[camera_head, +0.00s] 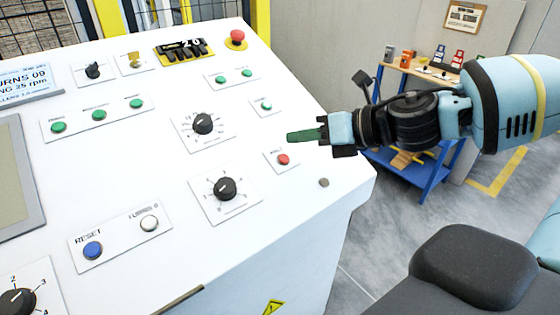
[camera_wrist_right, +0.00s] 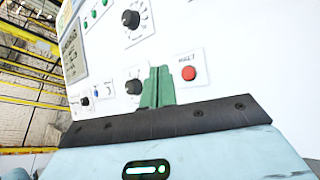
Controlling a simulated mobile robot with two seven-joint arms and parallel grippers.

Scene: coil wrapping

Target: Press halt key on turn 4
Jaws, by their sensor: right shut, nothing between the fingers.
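The halt key is a red round button (camera_head: 283,159) on a small white plate near the right edge of the white panel. It also shows in the right wrist view (camera_wrist_right: 189,74), just right of the fingertips, with a label above it. My right gripper (camera_head: 291,136) is shut and empty, its green fingers together. They are over the panel, a little above the red button in the head picture, apart from it. The fingers also show in the right wrist view (camera_wrist_right: 158,72). My left gripper is not in view.
A small green button (camera_head: 266,105) and two black dials (camera_head: 202,123) sit close to the fingers. A red mushroom button (camera_head: 237,38) stands at the back. Blue (camera_head: 92,250) and white (camera_head: 149,223) buttons lie at the front. A blue-framed table (camera_head: 433,172) stands beyond the panel.

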